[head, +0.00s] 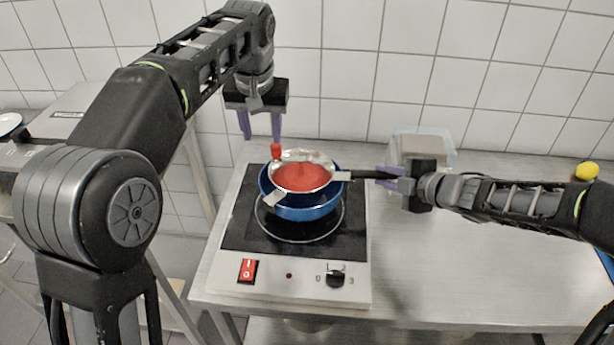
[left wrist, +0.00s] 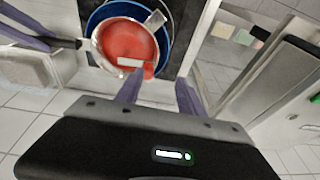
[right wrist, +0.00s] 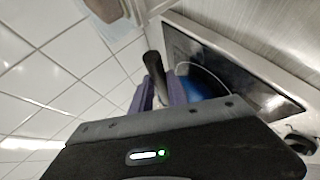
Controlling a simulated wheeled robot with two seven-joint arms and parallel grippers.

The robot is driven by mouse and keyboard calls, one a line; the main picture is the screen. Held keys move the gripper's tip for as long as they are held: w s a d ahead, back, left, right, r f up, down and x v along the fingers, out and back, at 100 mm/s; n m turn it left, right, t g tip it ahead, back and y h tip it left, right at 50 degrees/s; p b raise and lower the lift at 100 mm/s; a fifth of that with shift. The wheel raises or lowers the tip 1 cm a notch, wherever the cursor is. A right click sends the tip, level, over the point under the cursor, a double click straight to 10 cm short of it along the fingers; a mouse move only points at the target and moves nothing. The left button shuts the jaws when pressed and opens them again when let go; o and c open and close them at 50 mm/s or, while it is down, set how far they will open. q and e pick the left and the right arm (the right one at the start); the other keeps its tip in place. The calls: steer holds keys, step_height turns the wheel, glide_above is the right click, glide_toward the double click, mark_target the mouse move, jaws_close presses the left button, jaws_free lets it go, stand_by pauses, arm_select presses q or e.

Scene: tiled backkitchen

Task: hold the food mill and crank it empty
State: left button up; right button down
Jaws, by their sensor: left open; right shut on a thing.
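The food mill (head: 318,158) is a metal bowl with red contents, sitting over a blue pot (head: 305,212) on the cooktop. Its crank has a red knob (head: 276,151) at the back left of the bowl. In the left wrist view the food mill (left wrist: 97,48) shows red food and a pale crank bar. My right gripper (head: 388,180) is shut on the mill's black handle (head: 362,175); the handle also shows in the right wrist view (right wrist: 153,65). My left gripper (head: 246,124) is open and empty, pointing down, above and left of the knob.
The cooktop (head: 235,232) has a red switch (head: 247,270) and a black dial (head: 336,279) at its front. A clear container (head: 424,140) stands behind my right gripper. A yellow object (head: 587,170) lies at the far right. The counter (head: 480,270) right of the cooktop is clear.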

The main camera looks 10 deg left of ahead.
arm_select(q)
steer(key=shift+w+d+r+h, duration=0.15)
steer(key=shift+d+r, duration=0.35)
steer(key=shift+r, duration=0.15)
steer(key=shift+w+d+r+h, duration=0.1)
steer(key=shift+d+r+h, duration=0.05)
steer(key=shift+d+r, duration=0.4)
steer(key=shift+a+f, duration=0.1)
steer(key=shift+x, duration=3.85)
steer(key=shift+w, duration=0.15)
steer(key=shift+c, duration=0.3)
jaws_close()
